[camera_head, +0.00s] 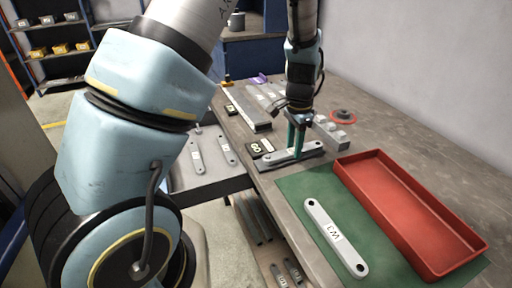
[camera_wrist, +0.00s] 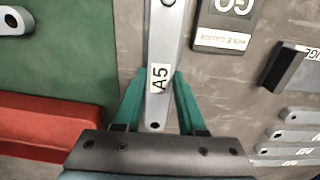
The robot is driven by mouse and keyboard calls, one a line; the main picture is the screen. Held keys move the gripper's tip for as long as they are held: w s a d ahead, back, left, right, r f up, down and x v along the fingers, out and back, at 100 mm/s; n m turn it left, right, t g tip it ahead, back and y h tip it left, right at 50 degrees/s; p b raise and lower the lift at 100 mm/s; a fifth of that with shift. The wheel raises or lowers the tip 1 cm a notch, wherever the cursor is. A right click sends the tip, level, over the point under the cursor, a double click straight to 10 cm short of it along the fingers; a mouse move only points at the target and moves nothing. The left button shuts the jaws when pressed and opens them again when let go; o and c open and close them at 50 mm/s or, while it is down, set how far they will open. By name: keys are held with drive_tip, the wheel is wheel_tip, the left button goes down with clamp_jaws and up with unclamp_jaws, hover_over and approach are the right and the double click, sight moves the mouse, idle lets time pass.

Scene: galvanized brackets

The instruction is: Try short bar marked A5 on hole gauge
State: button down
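The short bar marked A5 (camera_wrist: 158,100) is a grey metal bar with a white label and a hole near its end. It runs up the wrist view between my gripper's teal fingers (camera_wrist: 161,78), which close in on its two long edges. In the head view my gripper (camera_head: 296,150) points down over the bar (camera_head: 309,151). The GO plate, lettered HOLE GAUGE, (camera_wrist: 226,28) stands beside the bar.
A green mat (camera_head: 300,194) holds a white bar marked W3 (camera_head: 335,238). A red tray (camera_head: 410,210) lies to its right and looks empty. Two bars (camera_head: 227,150) lie on a lower surface at left. Grey blocks (camera_head: 330,130) and a long grey block (camera_head: 246,110) stand near the gauge.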

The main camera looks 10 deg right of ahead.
drive_tip(key=shift+c, duration=2.1)
unclamp_jaws()
wheel_tip(320, 180, up, 11)
drive_tip(key=b, duration=0.2)
drive_tip(key=shift+a+f, duration=0.1)
drive_tip(key=s+a+f+n, duration=0.1)
drive_tip(key=a+n, duration=0.6)
drive_tip(key=a, duration=0.8)
drive_tip(key=s+a+f+n+t, duration=0.1)
drive_tip(key=s+a+n, duration=0.2)
drive_tip(key=a+n, duration=0.4)
drive_tip(key=a, duration=0.8)
drive_tip(key=shift+n+t, duration=0.3)
